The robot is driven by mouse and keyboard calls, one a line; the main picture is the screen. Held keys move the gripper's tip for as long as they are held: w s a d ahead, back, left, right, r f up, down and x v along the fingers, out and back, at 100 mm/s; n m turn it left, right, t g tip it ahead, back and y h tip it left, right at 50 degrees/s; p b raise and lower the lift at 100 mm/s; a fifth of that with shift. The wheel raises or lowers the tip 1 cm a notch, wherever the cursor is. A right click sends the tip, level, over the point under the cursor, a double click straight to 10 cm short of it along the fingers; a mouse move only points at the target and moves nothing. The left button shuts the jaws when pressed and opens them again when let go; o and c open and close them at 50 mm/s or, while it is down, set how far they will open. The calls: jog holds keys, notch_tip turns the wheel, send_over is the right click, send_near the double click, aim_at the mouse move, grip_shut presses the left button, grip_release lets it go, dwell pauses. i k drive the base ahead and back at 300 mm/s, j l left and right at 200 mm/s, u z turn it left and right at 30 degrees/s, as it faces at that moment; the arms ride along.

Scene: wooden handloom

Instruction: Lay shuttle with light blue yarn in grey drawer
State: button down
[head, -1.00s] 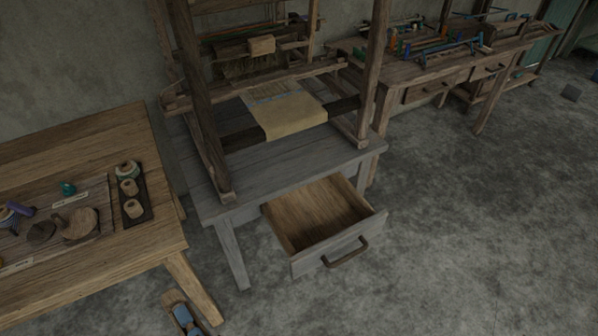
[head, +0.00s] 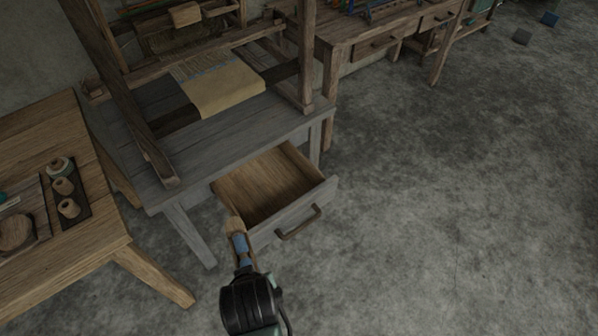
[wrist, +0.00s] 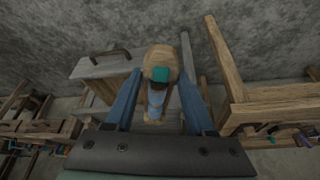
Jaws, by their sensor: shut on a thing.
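The shuttle (head: 236,226) is a pale wooden piece with light blue yarn (head: 240,244). My gripper (head: 241,258) is shut on it, in front of the drawer's left front corner in the head view. In the wrist view, the shuttle (wrist: 161,62) sits between the two blue fingers, with a teal patch on its end and the light blue yarn (wrist: 156,98) partly hidden. The grey drawer (head: 288,213) is pulled open under the grey loom table and looks empty. Its grey front and handle also show in the wrist view (wrist: 98,68). The shuttle's height above the drawer is unclear.
The grey table (head: 230,140) carries the wooden loom with tan cloth (head: 225,90). A brown table (head: 95,235) at left holds a dark tray with several yarn cones (head: 64,186). A workbench (head: 375,30) stands at the back.

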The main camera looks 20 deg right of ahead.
aim_at(260, 193)
jog(key=i+j+z, duration=0.2)
jog(key=z, duration=0.15)
jog(key=i+j+z, duration=0.1)
jog(key=j+z, duration=0.3)
jog(key=i+j, duration=0.8)
jog(key=j, duration=0.15)
